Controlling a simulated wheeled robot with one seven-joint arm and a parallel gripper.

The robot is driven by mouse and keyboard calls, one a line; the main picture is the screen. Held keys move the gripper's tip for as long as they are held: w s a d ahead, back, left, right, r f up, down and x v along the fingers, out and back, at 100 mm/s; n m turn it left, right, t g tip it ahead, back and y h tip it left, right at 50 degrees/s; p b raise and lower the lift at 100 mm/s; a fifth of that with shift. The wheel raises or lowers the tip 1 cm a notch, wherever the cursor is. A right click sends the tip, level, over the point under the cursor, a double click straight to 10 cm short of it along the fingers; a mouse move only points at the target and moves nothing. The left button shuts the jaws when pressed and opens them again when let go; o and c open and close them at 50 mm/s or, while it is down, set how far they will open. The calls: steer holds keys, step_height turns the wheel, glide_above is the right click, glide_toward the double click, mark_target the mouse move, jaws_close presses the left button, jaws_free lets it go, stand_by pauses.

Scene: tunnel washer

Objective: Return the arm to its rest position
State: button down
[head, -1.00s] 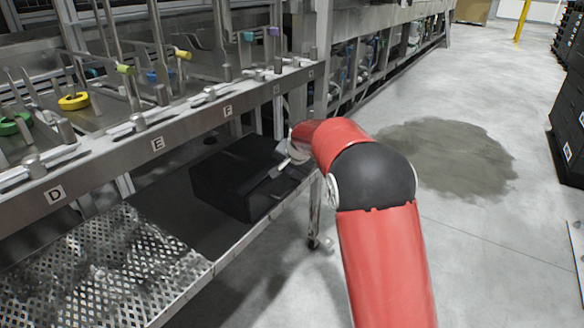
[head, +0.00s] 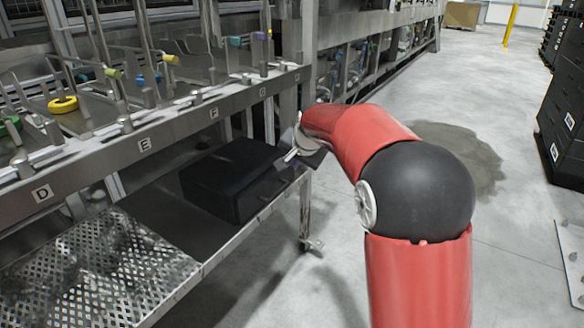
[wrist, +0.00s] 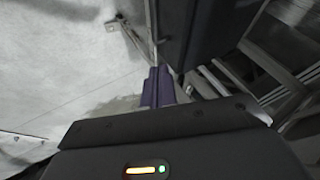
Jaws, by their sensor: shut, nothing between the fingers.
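My red and black arm reaches in from the lower right of the head view. My gripper (head: 304,160) is at its end, beside the right side of a black box (head: 235,178) on the lower shelf; in this view its fingers are hard to make out. In the wrist view my gripper's purple fingertips (wrist: 158,86) are together, with nothing visible between them. A dark upright surface stands just past the fingertips in the wrist view; I cannot tell for sure that it is the box.
The lower shelf has a perforated metal plate (head: 105,270) at the left. Above it runs a steel rail (head: 180,130) with lettered labels. A shelf leg (head: 305,212) stands under my gripper. Black stacked crates (head: 566,120) stand at the right. The concrete floor between is open, with a dark patch.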

steer(key=s+d+r+n, duration=0.1)
steer(key=s+d+r, duration=0.2)
steer(key=s, duration=0.6)
steer(key=s+d+r+n, duration=0.2)
steer(key=s+d+r, duration=0.1)
steer(key=s, duration=0.6)
steer(key=s+d+f+n+h+p, duration=0.1)
steer(key=s+d+f, duration=0.1)
steer(key=s, duration=0.9)
steer(key=s+d+f+n+g+h, duration=0.1)
steer(key=s+d+f+n, duration=0.1)
steer(key=s, duration=0.9)
steer(key=shift+f+g+p, duration=0.3)
steer(key=shift+f+p, duration=0.1)
steer(key=shift+f, duration=0.1)
steer(key=shift+s+d, duration=0.1)
